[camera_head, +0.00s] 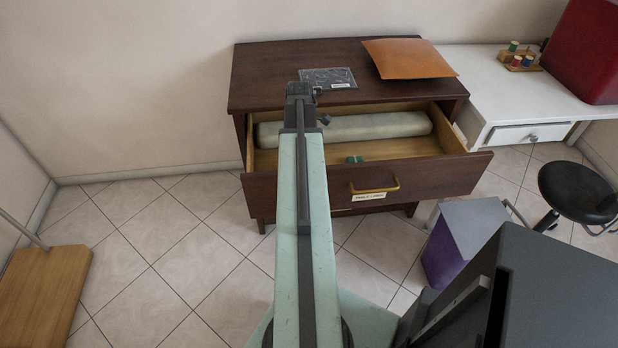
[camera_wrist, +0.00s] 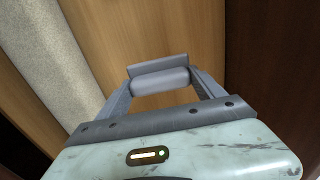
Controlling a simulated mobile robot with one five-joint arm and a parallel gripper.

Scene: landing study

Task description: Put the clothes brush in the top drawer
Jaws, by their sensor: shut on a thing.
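The top drawer (camera_head: 415,182) of the dark brown chest is pulled open. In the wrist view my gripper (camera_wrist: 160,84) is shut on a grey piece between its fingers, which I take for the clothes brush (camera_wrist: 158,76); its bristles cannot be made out. The drawer's bare wooden floor (camera_wrist: 200,35) shows beyond it, so the gripper is over or inside the drawer; its exact height is unclear. In the head view my own arm hides most of the gripper and the brush.
A long pale roll (camera_head: 345,130) lies along the back of the drawer. An orange folder (camera_head: 408,58) and a dark sheet (camera_head: 328,77) lie on the chest top (camera_head: 270,75). A purple bin (camera_head: 455,245) and a black stool (camera_head: 578,190) stand at the right.

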